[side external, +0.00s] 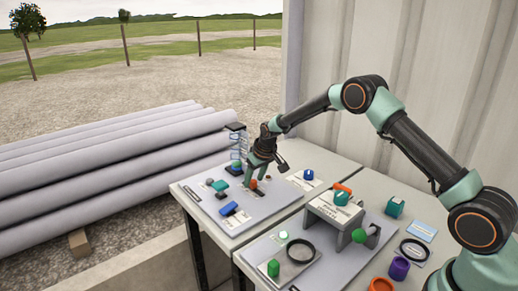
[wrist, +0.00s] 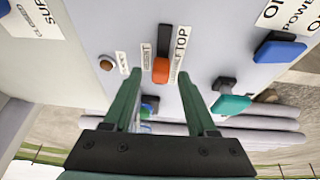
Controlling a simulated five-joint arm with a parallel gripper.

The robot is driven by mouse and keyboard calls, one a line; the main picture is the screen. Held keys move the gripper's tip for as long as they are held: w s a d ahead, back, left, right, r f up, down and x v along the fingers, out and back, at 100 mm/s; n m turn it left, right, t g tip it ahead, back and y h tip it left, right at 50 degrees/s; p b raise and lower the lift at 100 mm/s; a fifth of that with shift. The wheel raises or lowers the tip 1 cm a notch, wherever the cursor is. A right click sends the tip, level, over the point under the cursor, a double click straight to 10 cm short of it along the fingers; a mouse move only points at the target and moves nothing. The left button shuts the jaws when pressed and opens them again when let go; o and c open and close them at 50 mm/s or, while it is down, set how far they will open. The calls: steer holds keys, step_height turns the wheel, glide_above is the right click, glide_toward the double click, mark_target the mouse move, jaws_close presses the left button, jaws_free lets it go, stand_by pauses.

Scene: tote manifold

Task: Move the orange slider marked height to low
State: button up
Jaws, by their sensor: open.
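The orange slider (wrist: 161,70) sits in a dark upright slot (wrist: 165,40) on a pale panel in the wrist view. In the side view the orange slider (side external: 253,184) shows just below my gripper (side external: 258,174). I cannot tell from these views whether the fingers touch it.
A brown round knob (wrist: 106,63) stands left of the slot in the wrist view. A blue block (wrist: 279,51) and a teal handle (wrist: 231,104) are to the right.

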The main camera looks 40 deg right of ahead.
steer(key=shift+w+f, duration=0.1)
steer(key=shift+f, duration=0.1)
jaws_close()
steer(key=shift+d, duration=0.1)
stand_by(1.3)
